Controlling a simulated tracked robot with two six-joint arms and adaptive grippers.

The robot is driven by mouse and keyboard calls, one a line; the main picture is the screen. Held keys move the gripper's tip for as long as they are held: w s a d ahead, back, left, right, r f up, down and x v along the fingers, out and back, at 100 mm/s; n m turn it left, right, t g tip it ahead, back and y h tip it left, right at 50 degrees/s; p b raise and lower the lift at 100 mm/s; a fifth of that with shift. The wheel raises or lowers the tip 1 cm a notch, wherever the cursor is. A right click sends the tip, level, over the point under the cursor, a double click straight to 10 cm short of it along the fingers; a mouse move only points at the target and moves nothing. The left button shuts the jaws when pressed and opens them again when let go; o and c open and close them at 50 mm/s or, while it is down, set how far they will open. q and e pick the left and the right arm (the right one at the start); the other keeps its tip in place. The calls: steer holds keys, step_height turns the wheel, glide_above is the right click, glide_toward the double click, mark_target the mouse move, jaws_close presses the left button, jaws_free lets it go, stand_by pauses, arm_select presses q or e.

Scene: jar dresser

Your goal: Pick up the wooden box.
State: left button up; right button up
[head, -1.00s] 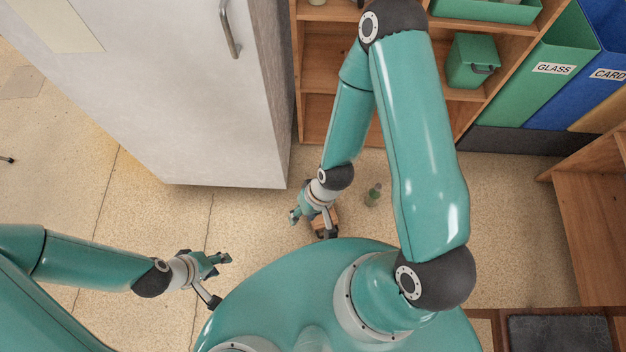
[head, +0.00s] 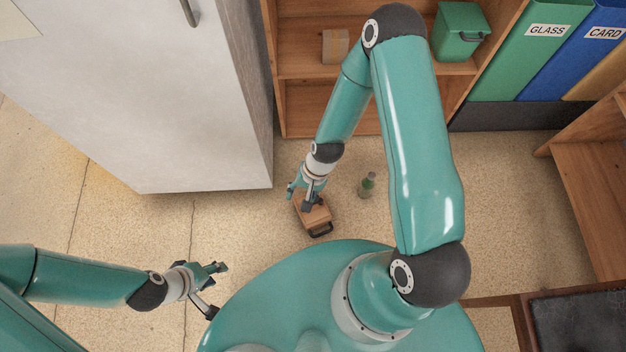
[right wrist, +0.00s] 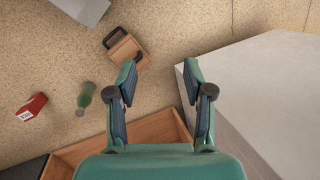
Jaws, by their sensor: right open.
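The wooden box (head: 314,216) is a small brown block with a black handle, lying on the speckled floor just in front of my base in the head view. It also shows in the right wrist view (right wrist: 124,51), with its handle at the upper left. My right gripper (head: 300,198) is open and empty. In the head view it overlaps the box's far left part; its height above the box is hard to judge. In the right wrist view the box is beyond the left fingertip of this gripper (right wrist: 160,79), partly behind it. My left gripper (head: 217,290) is open and empty, left of my base.
A green bottle (head: 367,185) stands on the floor right of the box. A red carton (right wrist: 32,107) shows in the right wrist view. A grey cabinet (head: 150,100) stands at left, wooden shelves (head: 330,107) behind, labelled bins (head: 540,50) at back right.

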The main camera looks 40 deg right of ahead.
steer(key=w+d+f+m+b, duration=0.25)
steer(key=d+f+b, duration=0.2)
steer(key=f, duration=0.25)
steer(key=w+d+f+m+b, duration=0.25)
steer(key=f+m+b, duration=0.2)
steer(key=f, duration=0.35)
steer(key=m+b, duration=0.5)
steer(key=b, duration=0.8)
glide_above(320, 211)
steer(key=w, duration=0.4)
steer(key=shift+y, duration=0.4)
steer(key=f, duration=1.9)
steer(key=shift+s+d+f, duration=0.15)
steer(key=shift+s+d, duration=0.05)
steer(key=x, duration=0.1)
steer(key=b+x, duration=0.1)
steer(key=x, duration=0.1)
steer(key=b+x, duration=0.1)
steer(key=x, duration=0.1)
steer(key=shift+s, duration=0.3)
arm_select(q)
step_height(320, 211, down, 27)
steer(key=shift+f, duration=0.15)
arm_select(e)
jaws_close()
